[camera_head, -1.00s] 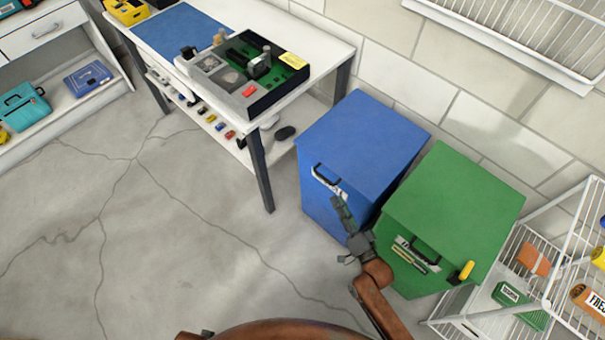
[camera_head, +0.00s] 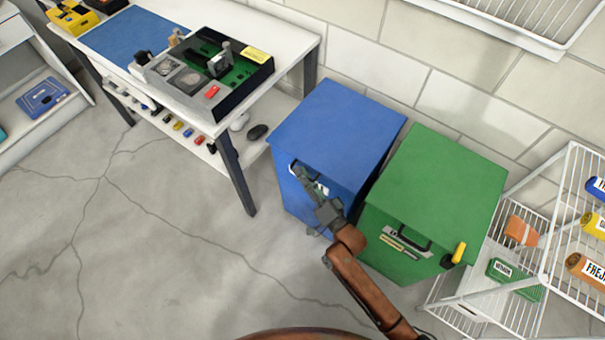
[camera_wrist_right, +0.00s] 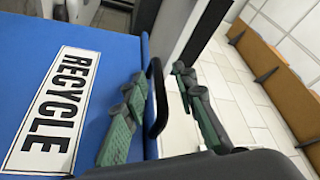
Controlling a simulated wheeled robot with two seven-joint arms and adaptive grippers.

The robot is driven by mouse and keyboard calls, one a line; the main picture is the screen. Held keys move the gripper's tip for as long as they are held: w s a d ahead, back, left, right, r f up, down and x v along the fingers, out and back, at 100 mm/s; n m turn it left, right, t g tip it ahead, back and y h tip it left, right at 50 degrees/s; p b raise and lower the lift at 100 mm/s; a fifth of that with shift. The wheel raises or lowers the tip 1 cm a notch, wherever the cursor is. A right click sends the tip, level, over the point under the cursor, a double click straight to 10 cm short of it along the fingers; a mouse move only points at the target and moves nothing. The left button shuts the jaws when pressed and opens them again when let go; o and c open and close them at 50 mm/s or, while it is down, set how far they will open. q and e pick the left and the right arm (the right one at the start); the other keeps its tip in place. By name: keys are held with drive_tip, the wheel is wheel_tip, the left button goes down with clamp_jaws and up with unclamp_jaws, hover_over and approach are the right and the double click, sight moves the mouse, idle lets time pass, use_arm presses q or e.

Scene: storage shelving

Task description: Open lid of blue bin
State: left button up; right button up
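The blue bin (camera_head: 335,130) stands between the white table and the green bin, its lid shut flat. In the right wrist view its blue face (camera_wrist_right: 100,35) carries a white RECYCLE label (camera_wrist_right: 52,110). A black loop handle (camera_wrist_right: 157,98) stands out at the edge of that face. My right gripper (camera_head: 303,174) is at the front of the blue bin, by the handle. In the wrist view its green-padded fingers (camera_wrist_right: 160,78) are apart, one on each side of the handle, with gaps showing. My left gripper is not in view.
The green bin (camera_head: 440,180) stands close on the right, with my right arm passing before it. A wire rack (camera_head: 500,300) with bottles is farther right. The white table (camera_head: 300,45) is to the left. The cracked floor at left is clear.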

drive_tip(key=shift+c, duration=0.6)
clamp_jaws()
